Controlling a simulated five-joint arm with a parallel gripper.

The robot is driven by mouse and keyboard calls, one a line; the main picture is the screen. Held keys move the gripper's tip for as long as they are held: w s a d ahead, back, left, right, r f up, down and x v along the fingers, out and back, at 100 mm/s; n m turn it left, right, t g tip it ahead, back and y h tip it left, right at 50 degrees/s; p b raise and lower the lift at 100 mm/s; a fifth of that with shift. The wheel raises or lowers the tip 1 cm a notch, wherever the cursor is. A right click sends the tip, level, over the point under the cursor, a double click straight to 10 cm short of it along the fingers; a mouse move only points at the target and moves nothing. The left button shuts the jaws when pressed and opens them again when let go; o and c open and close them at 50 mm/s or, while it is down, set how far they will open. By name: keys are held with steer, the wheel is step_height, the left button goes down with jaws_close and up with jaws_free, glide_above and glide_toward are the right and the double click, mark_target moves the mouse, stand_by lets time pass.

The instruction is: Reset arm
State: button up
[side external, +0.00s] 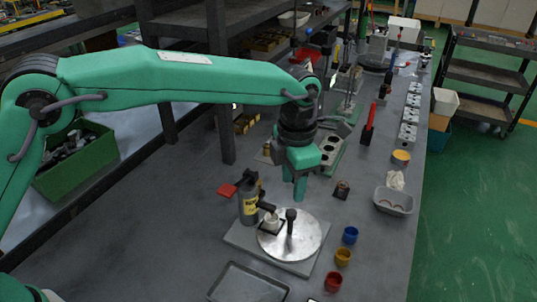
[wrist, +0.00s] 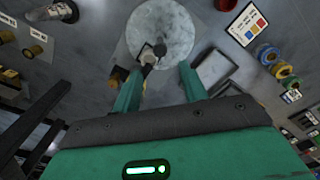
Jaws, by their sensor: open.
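My gripper (side external: 300,190) points down above the grey bench in the side view, with green fingers. In the wrist view the two fingers of my gripper (wrist: 156,82) stand apart with nothing held between them. Below and in front of it is a round metal plate (side external: 305,240) on a square base, which also shows in the wrist view (wrist: 165,25). A dark-knobbed post (side external: 291,222) stands on the plate. A dark canister with a yellow label (side external: 249,205) stands at the plate's left. The gripper touches none of these.
Blue (side external: 350,235), yellow (side external: 343,257) and red (side external: 333,281) cups stand right of the plate. An empty tray (side external: 248,284) lies in front. A grey bin (side external: 393,201) sits near the right edge. A dark shelf post (side external: 221,120) rises at the left. Bare bench lies at left front.

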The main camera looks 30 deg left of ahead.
steer(key=s+a+r+m+t, duration=0.1)
steer(key=s+a+r+m, duration=0.25)
steer(key=a, duration=0.35)
steer(key=s+a+r+m+t, duration=0.1)
steer(key=s+a+r+m, duration=0.1)
steer(key=a+r+m, duration=0.4)
steer(key=s+a+r+m+t, duration=0.15)
steer(key=a+m, duration=0.25)
steer(key=a, duration=0.4)
steer(key=s+a+f+m+t, duration=0.1)
steer(key=s+a+m, duration=0.5)
steer(key=s+m, duration=0.1)
steer(key=s+a+f+m+t, duration=0.1)
steer(key=s+a+m, duration=0.5)
steer(key=s, duration=0.3)
steer(key=shift+s+a+f+m, duration=0.25)
steer(key=shift+s+f+m, duration=0.05)
steer(key=shift+f+m, duration=0.05)
steer(key=shift+c, duration=0.2)
